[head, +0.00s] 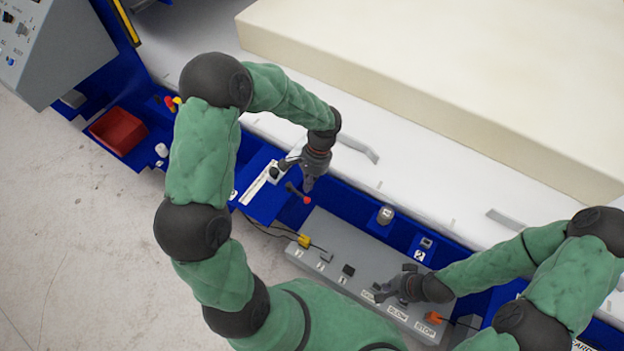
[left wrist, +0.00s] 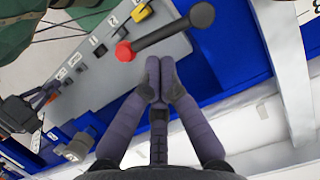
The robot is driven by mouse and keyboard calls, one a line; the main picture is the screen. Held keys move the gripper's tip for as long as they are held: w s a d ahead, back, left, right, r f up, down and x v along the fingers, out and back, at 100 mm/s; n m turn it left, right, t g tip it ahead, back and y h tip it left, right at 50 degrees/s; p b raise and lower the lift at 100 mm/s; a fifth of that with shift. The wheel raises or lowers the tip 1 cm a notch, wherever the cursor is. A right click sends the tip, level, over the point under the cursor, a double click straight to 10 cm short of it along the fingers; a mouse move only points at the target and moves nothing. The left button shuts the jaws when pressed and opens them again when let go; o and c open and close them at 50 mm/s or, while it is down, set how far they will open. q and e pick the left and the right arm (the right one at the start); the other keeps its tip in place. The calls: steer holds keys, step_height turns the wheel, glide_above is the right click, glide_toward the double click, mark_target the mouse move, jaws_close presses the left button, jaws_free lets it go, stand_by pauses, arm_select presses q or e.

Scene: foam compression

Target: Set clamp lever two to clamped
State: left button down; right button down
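A dark lever with a red knob (head: 306,200) stands by the blue frame, near the left end of the grey control panel. In the left wrist view, its dark rod (left wrist: 165,32) crosses just beyond my fingertips, with the red end at lower left. Which number this lever carries is not readable. My left gripper (head: 309,186) is beside the lever. In the left wrist view, its fingertips (left wrist: 159,80) are together with nothing between them. Contact with the lever cannot be told. My right gripper (head: 380,293) hovers over the control panel, its fingers unclear.
The grey control panel (head: 335,262) has labelled buttons and an orange switch. A "2" label (head: 419,256) sits on the blue frame beside a small grey fitting (head: 427,243). A large cream foam block (head: 450,80) lies on the white bed. A red bin (head: 118,131) is at left.

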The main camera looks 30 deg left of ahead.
arm_select(q)
steer(key=shift+s+d+m+y+p, duration=0.15)
steer(key=shift+s+m+y+p, duration=0.3)
steer(key=shift+m, duration=0.65)
arm_select(e)
steer(key=shift+r, duration=0.5)
arm_select(q)
steer(key=s+a+m+t, duration=0.1)
steer(key=s+m, duration=0.1)
steer(key=m, duration=0.2)
steer(key=s+a+m+t+y, duration=0.1)
steer(key=s+m, duration=0.1)
steer(key=m, duration=0.2)
steer(key=s+a+m+t+p, duration=0.1)
steer(key=s+m, duration=0.1)
steer(key=m, duration=0.2)
steer(key=shift+s+m+y, duration=0.15)
steer(key=shift+m+y, duration=0.2)
steer(key=shift+m, duration=0.05)
arm_select(e)
steer(key=shift+r, duration=0.5)
arm_select(q)
steer(key=shift+a, duration=0.2)
